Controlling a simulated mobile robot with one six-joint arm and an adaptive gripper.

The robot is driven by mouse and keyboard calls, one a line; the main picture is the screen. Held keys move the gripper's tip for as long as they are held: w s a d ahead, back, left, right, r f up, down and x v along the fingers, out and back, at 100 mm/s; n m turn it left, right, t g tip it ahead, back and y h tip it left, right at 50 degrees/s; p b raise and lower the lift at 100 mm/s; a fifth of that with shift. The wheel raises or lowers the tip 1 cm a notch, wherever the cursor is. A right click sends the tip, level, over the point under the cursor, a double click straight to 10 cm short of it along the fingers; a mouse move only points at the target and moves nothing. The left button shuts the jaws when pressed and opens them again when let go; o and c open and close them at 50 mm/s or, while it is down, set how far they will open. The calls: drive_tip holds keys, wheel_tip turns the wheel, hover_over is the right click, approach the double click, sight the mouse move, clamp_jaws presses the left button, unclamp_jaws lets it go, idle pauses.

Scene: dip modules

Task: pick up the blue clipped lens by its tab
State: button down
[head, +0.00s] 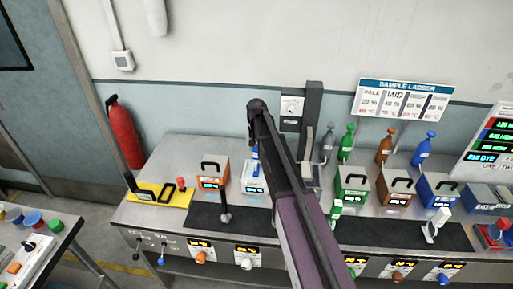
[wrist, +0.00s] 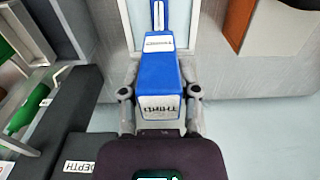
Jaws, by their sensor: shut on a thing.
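The blue clipped lens (wrist: 158,82) is in the middle of the wrist view, a blue block with white labels, one reading roughly "THIRD". A narrow blue and white upright part (wrist: 158,16) rises behind it. My gripper (wrist: 160,74) is shut on the blue block, one grey finger on each side. In the head view a small blue piece (head: 255,153) shows just left of my dark arm, above a pale module (head: 254,178). My arm hides most of the gripper there. I cannot tell whether the lens is clear of the module.
An orange-fronted box (head: 213,173) stands to the left, and a green box (head: 351,185) to the right. A grey column (head: 311,110) rises behind my arm. In the wrist view a dark block labelled "DEPTH" (wrist: 75,130) is close on the left. Coloured bottles (head: 347,143) stand at the back right.

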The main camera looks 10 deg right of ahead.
drive_tip(key=shift+r+p, duration=0.35)
drive_tip(key=shift+r, duration=0.25)
drive_tip(key=shift+s, duration=0.1)
idle(0.4)
